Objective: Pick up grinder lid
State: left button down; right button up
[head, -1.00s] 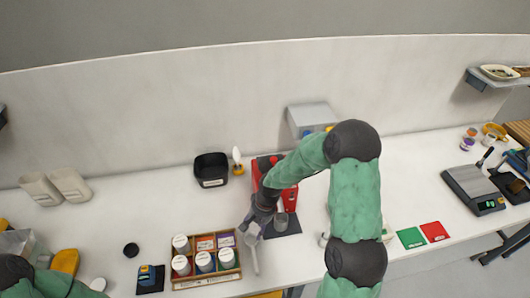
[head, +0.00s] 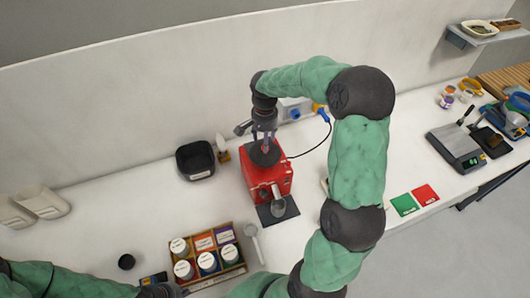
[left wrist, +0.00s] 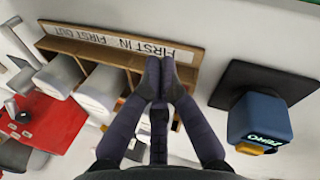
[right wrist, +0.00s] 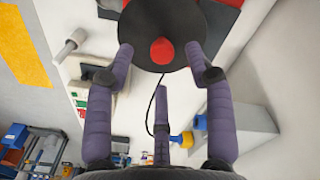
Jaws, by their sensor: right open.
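The grinder lid (right wrist: 150,25) is a dark disc with a red knob (right wrist: 163,51). It sits on top of the red grinder (head: 268,184) in the head view, where it shows as a dark round top (head: 263,155). My right gripper (head: 264,139) is just above the lid. In the right wrist view its open fingers (right wrist: 165,65) stand on either side of the knob, with no clear contact. My left gripper (left wrist: 161,82) has its fingertips together and empty, over the edge of the wooden jar rack (left wrist: 105,48).
A grey cup (head: 278,208) stands on a dark mat before the grinder. A scoop (head: 255,243) lies beside the rack. A black bin (head: 195,160) and a small brush (head: 222,148) stand left of the grinder. A cable and a grey box (head: 291,110) are behind it.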

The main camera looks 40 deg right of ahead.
jog(key=shift+w+d+f+p, duration=0.15)
jog(key=shift+f+p, duration=0.15)
jog(key=shift+f, duration=1.05)
jog(key=shift+d+f+p, duration=0.1)
jog(key=shift+f+p, duration=0.15)
jog(key=shift+f, duration=1.05)
jog(key=shift+c, duration=0.2)
grip_shut()
